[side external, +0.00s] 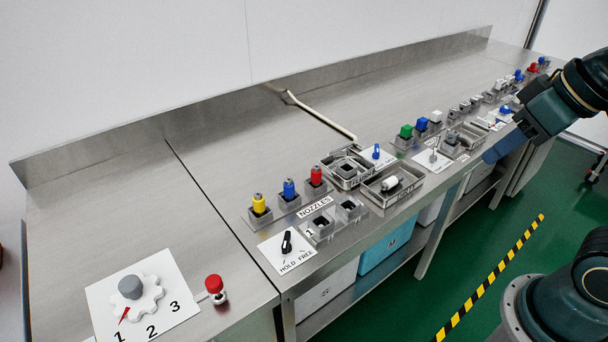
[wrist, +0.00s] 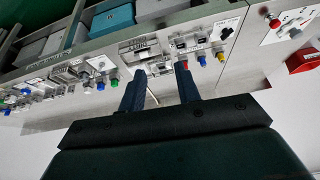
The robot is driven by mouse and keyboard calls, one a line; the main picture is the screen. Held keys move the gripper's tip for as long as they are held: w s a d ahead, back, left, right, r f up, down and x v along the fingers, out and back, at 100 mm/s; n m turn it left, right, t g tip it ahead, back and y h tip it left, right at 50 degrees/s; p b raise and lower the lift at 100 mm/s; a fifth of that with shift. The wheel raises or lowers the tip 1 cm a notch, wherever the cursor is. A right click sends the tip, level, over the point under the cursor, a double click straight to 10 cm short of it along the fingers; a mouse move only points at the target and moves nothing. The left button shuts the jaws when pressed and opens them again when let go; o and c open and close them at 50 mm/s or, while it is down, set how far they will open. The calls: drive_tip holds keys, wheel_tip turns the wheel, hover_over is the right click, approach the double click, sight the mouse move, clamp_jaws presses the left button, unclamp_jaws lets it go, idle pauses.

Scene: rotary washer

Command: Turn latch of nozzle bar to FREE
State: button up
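The latch of the nozzle bar is a small black knob (side external: 287,242) on a white plate (side external: 270,255) marked HOLD and FREE, at the front edge of the steel bench. It stands nearly upright in the side view; I cannot tell surely which word it points at. It also shows small near the top right of the wrist view (wrist: 227,33). The NOZZLES sign (side external: 315,207) is just behind it. My gripper (side external: 497,150) is at the right, well away from the latch. In the wrist view its two fingers (wrist: 161,82) are apart with nothing between them.
Yellow, blue and red nozzles (side external: 288,189) stand in holders behind the latch. Metal trays (side external: 392,185) and coloured blocks (side external: 421,125) line the front edge towards my gripper. A white dial (side external: 137,298) and red knob (side external: 214,284) are at the left. The bench's back is mostly clear.

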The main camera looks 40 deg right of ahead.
drive_tip(key=w+a+r+m+g, duration=0.1)
drive_tip(key=w+a+r+m, duration=0.15)
drive_tip(key=w, duration=0.45)
drive_tip(key=m+g, duration=0.4)
drive_tip(key=m, duration=0.2)
hover_over(286, 239)
wheel_tip(286, 239, down, 13)
wheel_tip(286, 239, down, 14)
drive_tip(key=shift+r, duration=0.15)
clamp_jaws()
